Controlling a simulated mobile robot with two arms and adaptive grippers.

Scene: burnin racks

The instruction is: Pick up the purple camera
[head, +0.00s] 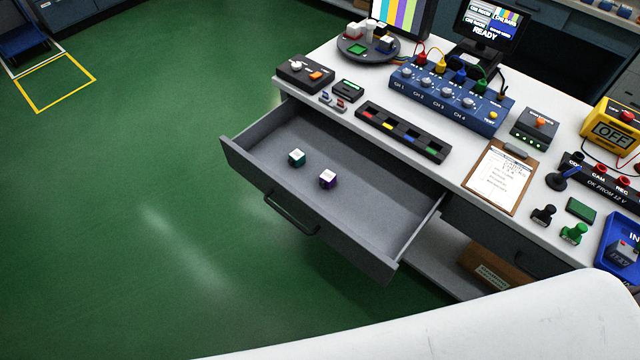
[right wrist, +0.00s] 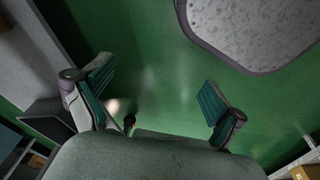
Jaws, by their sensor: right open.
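The purple camera (head: 328,179) is a small dark purple cube with a white top. It lies in the open grey drawer (head: 370,194), near its middle. A similar teal cube (head: 297,157) lies to its left in the same drawer. My right gripper (right wrist: 160,100) shows in the right wrist view with its two fingers wide apart and nothing between them. Green floor shows beyond the fingers. The purple camera is not seen in the right wrist view. Neither gripper shows in the head view.
The drawer is pulled out from a white bench (head: 455,150). On the bench are a blue four-channel box (head: 445,98), a black slotted strip (head: 402,132), a clipboard (head: 497,178) and a yellow meter (head: 612,127). The green floor (head: 130,200) at left is clear.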

